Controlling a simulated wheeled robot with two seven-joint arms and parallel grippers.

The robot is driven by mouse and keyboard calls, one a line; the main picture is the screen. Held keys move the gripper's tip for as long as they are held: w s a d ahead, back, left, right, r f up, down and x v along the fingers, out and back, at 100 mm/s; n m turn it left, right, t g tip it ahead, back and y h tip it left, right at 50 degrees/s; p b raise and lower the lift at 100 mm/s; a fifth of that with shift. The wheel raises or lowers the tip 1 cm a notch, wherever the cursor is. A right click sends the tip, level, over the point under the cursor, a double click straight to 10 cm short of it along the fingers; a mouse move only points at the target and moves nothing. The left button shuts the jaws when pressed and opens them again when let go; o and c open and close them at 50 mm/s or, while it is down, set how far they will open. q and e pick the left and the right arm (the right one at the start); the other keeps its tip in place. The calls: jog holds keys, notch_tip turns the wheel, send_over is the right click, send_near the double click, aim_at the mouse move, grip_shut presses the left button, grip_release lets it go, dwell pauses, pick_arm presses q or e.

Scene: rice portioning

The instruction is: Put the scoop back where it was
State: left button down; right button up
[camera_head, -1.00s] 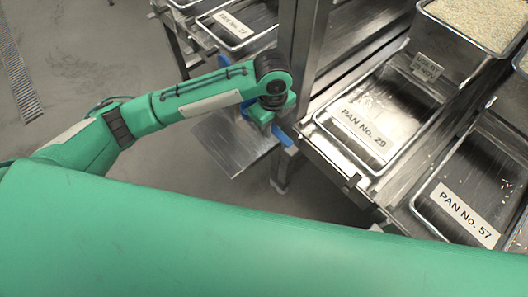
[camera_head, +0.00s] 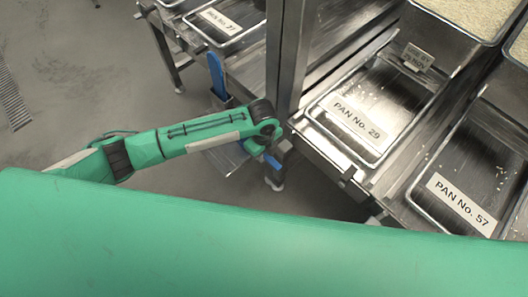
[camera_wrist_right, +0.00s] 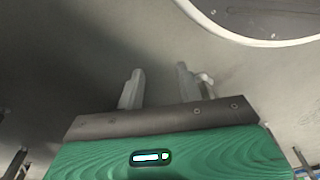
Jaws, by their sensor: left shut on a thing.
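My left gripper (camera_head: 268,155) is at the end of the green arm, beside the foot of the metal post. It is shut on the scoop, of which a blue part (camera_head: 278,157) shows at the gripper; my arm hides the fingertips and much of the scoop. A blue handle (camera_head: 216,76) stands upright left of the post, above my forearm; I cannot tell whether it belongs to the same tool. A grey metal sheet (camera_head: 226,160) shows below the forearm. My right gripper (camera_wrist_right: 160,85) shows in the right wrist view with its two fingers apart and nothing between them.
Pan No. 29 (camera_head: 387,140) and Pan No. 57 (camera_head: 412,196) lie on the rack at right, with a few grains. Fuller rice pans (camera_head: 495,38) stand behind. The metal post (camera_head: 289,55) rises close to my left gripper. The floor (camera_head: 80,90) at left is clear.

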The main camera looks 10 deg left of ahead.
pick_arm(q)
jog(key=c, duration=1.3)
grip_release()
pick_arm(e)
jog(key=shift+s+f, duration=0.2)
jog(key=shift+s, duration=0.4)
jog(key=shift+w, duration=0.15)
pick_arm(q)
jog(key=shift+r, duration=0.35)
notch_tip(320, 180, up, 5)
jog(key=shift+w+f, duration=0.1)
notch_tip(320, 180, up, 7)
jog(key=shift+f+p, duration=0.15)
jog(key=shift+p, duration=0.25)
pick_arm(e)
jog(key=shift+s+d+f, duration=0.15)
jog(key=shift+s+f, duration=0.1)
jog(key=shift+f, duration=0.3)
jog(key=shift+s+d+f, duration=0.1)
jog(key=shift+s+f, duration=0.15)
jog(key=shift+f, duration=0.25)
